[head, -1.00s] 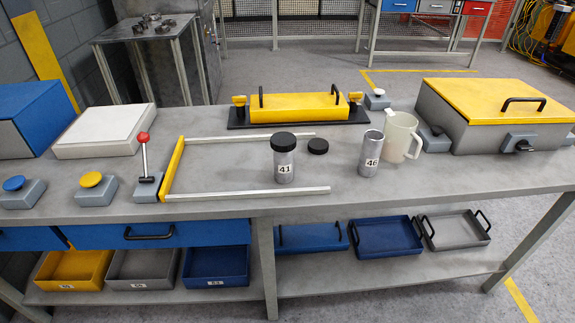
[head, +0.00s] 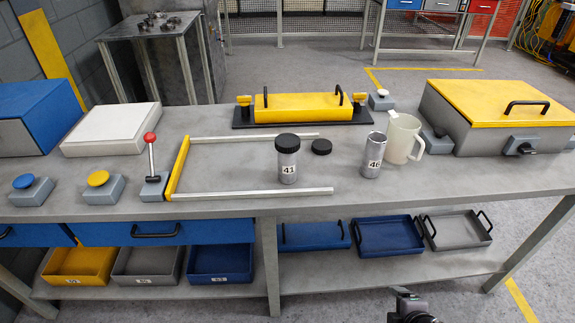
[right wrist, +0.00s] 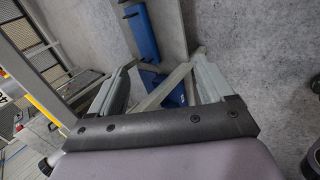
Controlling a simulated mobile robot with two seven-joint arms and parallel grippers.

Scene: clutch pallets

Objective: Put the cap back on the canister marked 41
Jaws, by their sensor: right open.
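The canister marked 41 (head: 287,166) stands upright on the bench, a grey cylinder with a black cap (head: 288,143) on its top. A loose black cap (head: 321,147) lies on the bench just right of it. The grey canister marked 46 (head: 373,156) stands further right with no cap on it. My right gripper (right wrist: 166,62) is open and empty in the right wrist view, its fingers wide apart. Part of my right arm shows at the bottom edge of the head view, in front of the bench and well away from the canisters. My left gripper is out of view.
A translucent jug (head: 401,139) stands close behind canister 46. Thin rails and a yellow bar (head: 178,168) frame the area around canister 41. A red-knobbed lever (head: 151,155) stands at left. A yellow handled block (head: 297,108) and a yellow-lidded box (head: 497,103) stand behind.

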